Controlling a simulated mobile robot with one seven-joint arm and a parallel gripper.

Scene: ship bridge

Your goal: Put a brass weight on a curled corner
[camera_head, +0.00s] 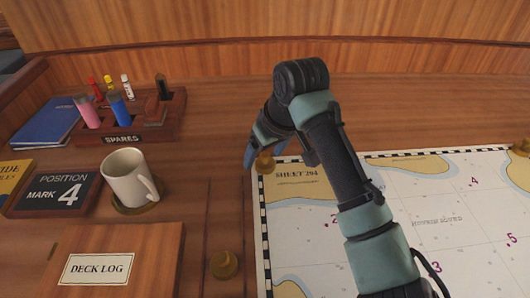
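A second brass weight (224,264) stands on the desk left of the chart. A third brass weight (522,147) is at the chart's far right. No curled corner shows clearly.
A white mug (128,178) stands on a round coaster (137,206). Around it are the SPARES rack (150,132) with coloured items, a POSITION MARK 4 plate (56,195), a blue book (45,121) and the DECK LOG (150,257). The desk behind the chart is clear.

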